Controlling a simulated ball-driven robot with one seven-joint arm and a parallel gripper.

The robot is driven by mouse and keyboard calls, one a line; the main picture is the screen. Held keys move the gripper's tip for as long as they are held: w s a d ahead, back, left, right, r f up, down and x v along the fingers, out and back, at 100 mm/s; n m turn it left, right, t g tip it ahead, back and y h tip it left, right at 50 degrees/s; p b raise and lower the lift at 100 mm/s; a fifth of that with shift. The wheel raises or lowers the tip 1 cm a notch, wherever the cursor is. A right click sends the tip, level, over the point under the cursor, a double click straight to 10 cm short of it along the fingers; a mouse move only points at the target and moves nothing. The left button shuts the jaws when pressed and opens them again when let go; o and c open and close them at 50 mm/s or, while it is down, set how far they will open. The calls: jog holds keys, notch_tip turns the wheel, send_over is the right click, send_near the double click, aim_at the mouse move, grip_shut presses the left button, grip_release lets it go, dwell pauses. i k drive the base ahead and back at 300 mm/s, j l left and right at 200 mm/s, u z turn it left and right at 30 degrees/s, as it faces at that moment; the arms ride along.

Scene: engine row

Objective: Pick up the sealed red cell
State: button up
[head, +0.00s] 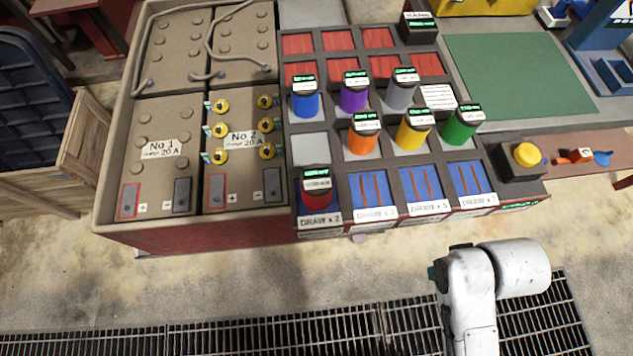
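The red cell (317,197) is a short red cylinder with a dark top and a label with a green strip. It stands upright in the front-left compartment of the divided rack (342,176), above a label reading "DRAW x 2". Nothing touches it from above. The label is too small to read, so I cannot tell its seal. My white arm shows at the bottom right, well apart from the rack. My gripper's fingers do not show.
Blue (305,102), purple (354,95), grey (401,92), orange (363,138), yellow (413,130) and green (461,128) cells stand behind and right of the red one. A battery box (157,150) adjoins left. A yellow button (527,155) is right.

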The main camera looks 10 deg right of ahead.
aim_at(316, 180)
jog(key=u, duration=0.65)
jog(key=l+u, duration=0.2)
jog(key=u, duration=0.2)
jog(key=l+u, duration=0.25)
jog(key=u, duration=0.15)
jog(key=l+u, duration=0.25)
jog(key=u, duration=0.15)
jog(key=l+u, duration=0.25)
jog(key=u, duration=0.15)
jog(key=k+l, duration=0.15)
jog(key=l, duration=0.3)
